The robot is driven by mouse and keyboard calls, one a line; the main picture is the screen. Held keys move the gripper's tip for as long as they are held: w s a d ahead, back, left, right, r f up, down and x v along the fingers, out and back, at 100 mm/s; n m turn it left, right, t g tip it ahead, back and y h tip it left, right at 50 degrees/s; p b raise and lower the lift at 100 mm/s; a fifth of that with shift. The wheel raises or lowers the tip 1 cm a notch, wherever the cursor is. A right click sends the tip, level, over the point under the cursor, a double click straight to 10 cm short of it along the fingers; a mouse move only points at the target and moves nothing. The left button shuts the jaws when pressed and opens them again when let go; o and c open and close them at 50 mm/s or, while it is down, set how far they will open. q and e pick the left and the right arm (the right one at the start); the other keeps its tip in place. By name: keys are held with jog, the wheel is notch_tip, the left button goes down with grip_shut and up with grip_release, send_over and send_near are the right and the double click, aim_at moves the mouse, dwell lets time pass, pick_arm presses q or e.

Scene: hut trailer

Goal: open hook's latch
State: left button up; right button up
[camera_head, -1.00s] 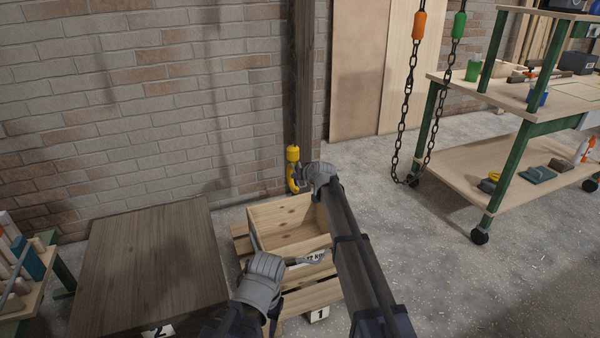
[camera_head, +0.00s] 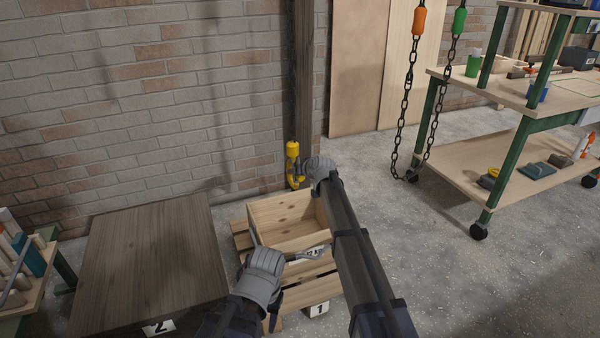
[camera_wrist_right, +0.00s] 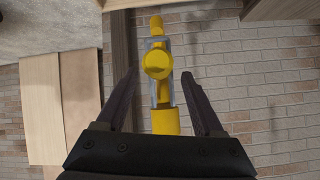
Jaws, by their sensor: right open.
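The yellow hook (camera_head: 293,150) hangs upright in front of the wooden post by the brick wall. In the right wrist view, the hook (camera_wrist_right: 166,122) stands between my fingers, with a grey, see-through-looking frame around its middle and a round yellow knob in front. I cannot tell the latch's exact position. My right gripper (camera_wrist_right: 158,76) is open around the hook, with gaps on both sides. In the head view, my right gripper (camera_head: 301,168) covers part of the hook's lower end. My left gripper (camera_head: 305,254) is low by the crate's front; its jaw opening is unclear.
A dark wooden box (camera_head: 150,255) stands to the left. Chains (camera_head: 404,110) hang at the right beside a green-framed workbench (camera_head: 437,175). The floor between is clear.

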jog(key=shift+s+r, duration=0.1)
jog(key=p+v, duration=0.4)
jog(key=v, duration=0.3)
jog(key=shift+s, duration=0.2)
jog(key=shift+d+r, duration=0.1)
jog(key=shift+r, duration=0.05)
jog(key=shift+s, duration=0.1)
